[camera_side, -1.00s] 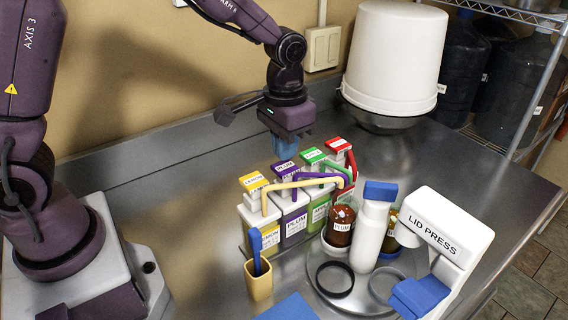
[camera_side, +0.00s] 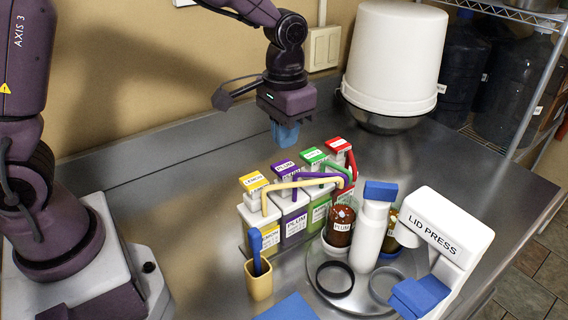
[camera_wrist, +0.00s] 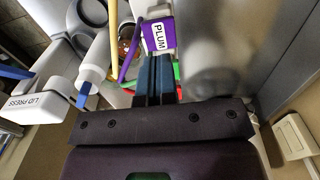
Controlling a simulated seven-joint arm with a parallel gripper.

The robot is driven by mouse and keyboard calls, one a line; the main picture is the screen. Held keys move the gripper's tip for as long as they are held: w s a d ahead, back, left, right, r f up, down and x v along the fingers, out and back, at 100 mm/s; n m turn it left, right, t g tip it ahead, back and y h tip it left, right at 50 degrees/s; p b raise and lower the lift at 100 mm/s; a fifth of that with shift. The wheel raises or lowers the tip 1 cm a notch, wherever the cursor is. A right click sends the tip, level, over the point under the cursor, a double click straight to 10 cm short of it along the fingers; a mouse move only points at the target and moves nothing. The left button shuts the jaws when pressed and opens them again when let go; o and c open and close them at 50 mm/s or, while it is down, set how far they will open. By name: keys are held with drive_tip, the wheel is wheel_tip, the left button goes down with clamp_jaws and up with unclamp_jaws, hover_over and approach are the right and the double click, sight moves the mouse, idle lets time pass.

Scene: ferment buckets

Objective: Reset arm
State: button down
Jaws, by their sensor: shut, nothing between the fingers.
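My gripper (camera_side: 286,134) hangs in the air behind the row of pump dispensers, with its blue fingers pointing down. The fingers are together and empty; they also show in the wrist view (camera_wrist: 156,78). Below and in front stand the dispensers: lemon with a yellow top (camera_side: 254,182), plum with a purple top (camera_side: 286,169), one with a green top (camera_side: 312,155) and one with a red top (camera_side: 339,146). The plum label (camera_wrist: 159,36) shows just past the fingertips in the wrist view. The gripper appears apart from them.
A lid press (camera_side: 440,236) stands at the front right beside a plum-labelled jar (camera_side: 341,228) and a white bottle (camera_side: 369,235). A yellow cup (camera_side: 258,282) holds a blue-handled tool. A big white bucket (camera_side: 394,55) stands behind.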

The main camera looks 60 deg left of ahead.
wheel_tip(320, 180, up, 4)
drive_tip(key=shift+f, duration=0.15)
idle(0.4)
drive_tip(key=s+a+r+t, duration=0.2)
drive_tip(key=s+r, duration=0.2)
drive_tip(key=s, duration=0.5)
drive_tip(key=s+a+r+t, duration=0.2)
drive_tip(key=s+r+t, duration=0.1)
drive_tip(key=s, duration=0.6)
drive_tip(key=shift+a+r+t, duration=0.2)
drive_tip(key=shift+r+t, duration=0.1)
drive_tip(key=shift+r, duration=0.25)
idle(0.7)
